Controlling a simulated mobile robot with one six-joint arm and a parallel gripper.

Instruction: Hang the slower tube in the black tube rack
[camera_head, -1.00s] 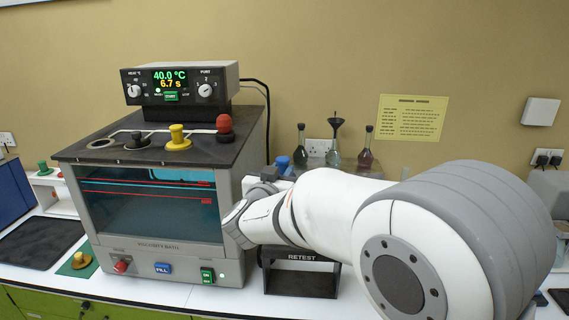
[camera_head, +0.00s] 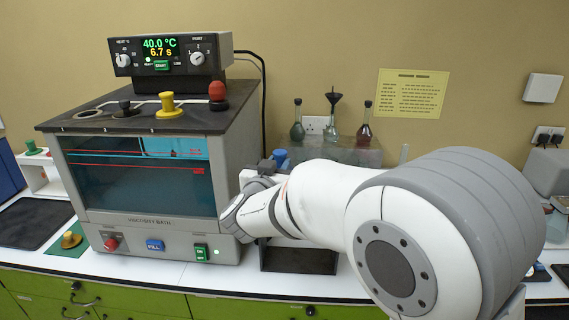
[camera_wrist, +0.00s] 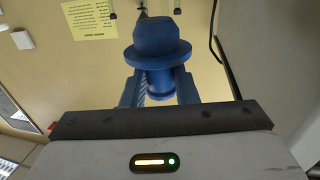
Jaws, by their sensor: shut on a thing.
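My gripper (camera_wrist: 160,84) is shut on a blue tube (camera_wrist: 161,52), seen in the wrist view by its rounded cap and wide flange. The rest of the tube is hidden. In the head view the blue top (camera_head: 280,158) shows just behind my wrist, right of the viscosity bath. The black tube rack (camera_head: 300,259) stands on the white counter right of the bath, and my arm covers its upper part. My gripper's fingers are mostly hidden in the head view.
The viscosity bath (camera_head: 146,190) has a black-capped (camera_head: 127,108), a yellow-capped (camera_head: 169,105) and a red-capped tube (camera_head: 217,96) in its top, plus an empty round opening. Flasks (camera_head: 297,122) stand behind my arm. A brass-coloured knob (camera_head: 70,239) sits on a green mat at left.

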